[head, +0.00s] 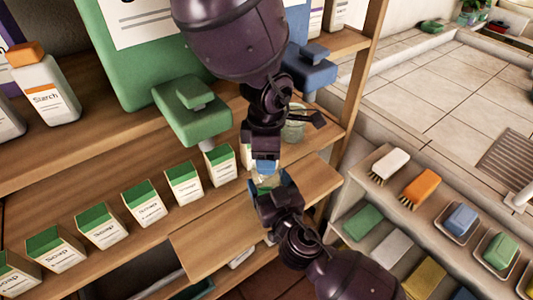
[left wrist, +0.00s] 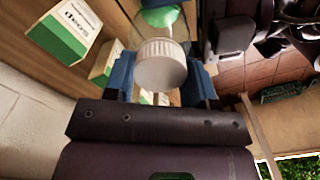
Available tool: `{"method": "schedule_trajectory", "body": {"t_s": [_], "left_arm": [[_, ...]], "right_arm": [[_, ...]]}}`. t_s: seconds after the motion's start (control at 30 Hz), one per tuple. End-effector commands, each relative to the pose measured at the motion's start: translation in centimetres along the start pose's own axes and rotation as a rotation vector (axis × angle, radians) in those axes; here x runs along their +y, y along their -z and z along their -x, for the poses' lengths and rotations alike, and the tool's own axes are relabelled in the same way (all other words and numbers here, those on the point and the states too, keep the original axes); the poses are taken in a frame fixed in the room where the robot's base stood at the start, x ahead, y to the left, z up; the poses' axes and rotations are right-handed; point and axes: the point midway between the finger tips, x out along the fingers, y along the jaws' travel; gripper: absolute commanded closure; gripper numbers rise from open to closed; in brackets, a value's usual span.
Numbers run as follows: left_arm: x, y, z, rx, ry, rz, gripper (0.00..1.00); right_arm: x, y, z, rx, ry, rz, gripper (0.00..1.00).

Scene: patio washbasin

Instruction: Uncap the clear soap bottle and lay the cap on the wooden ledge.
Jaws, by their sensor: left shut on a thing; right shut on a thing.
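My left gripper (head: 264,168) comes down from above, its blue fingers shut on a white ribbed cap (left wrist: 161,65), seen in the left wrist view. My right gripper (head: 270,190) reaches up from the lower right and is shut on the clear soap bottle (head: 266,181), just below the left fingers. Only a small pale green patch of the bottle shows between the grippers. I cannot tell whether cap and bottle still touch. The wooden ledge (head: 222,232) juts out below the row of soap boxes, with bare wood left of the grippers.
Several green-and-white soap boxes (head: 145,205) line the shelf left of the grippers. A green dispenser head (head: 193,110) and a glass jar (head: 294,126) stand close to the left arm. A lower rack at right holds brushes (head: 421,186) and soap bars.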

Motion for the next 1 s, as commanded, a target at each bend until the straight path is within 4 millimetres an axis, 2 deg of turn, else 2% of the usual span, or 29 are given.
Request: {"method": "schedule_trajectory", "body": {"t_s": [0.13, 0.4, 0.43, 0.6, 0.87, 1.0], "left_arm": [[0.04, -0.01, 0.04, -0.001, -0.001, 0.078, 0.78], [0.05, 0.00, 0.04, -0.001, -0.001, 0.085, 0.78], [0.06, 0.00, 0.04, -0.001, -0.001, 0.085, 0.48], [0.05, 0.00, 0.03, -0.001, -0.001, 0.084, 0.24], [0.04, 0.00, 0.07, -0.001, -0.001, 0.083, 0.24], [0.08, -0.01, 0.81, -0.002, -0.002, 0.084, 0.24]], "right_arm": [[-0.01, 0.00, 0.01, 0.000, 0.000, 0.001, 0.94], [-0.02, 0.00, 0.01, 0.000, 0.000, 0.001, 0.94], [-0.02, 0.00, 0.01, 0.000, 0.000, 0.001, 0.94], [-0.02, 0.00, 0.01, 0.000, 0.000, 0.000, 0.94], [-0.02, 0.00, 0.01, 0.000, 0.000, 0.000, 0.94], [-0.02, 0.00, 0.01, 0.000, 0.000, 0.000, 0.94]]}}
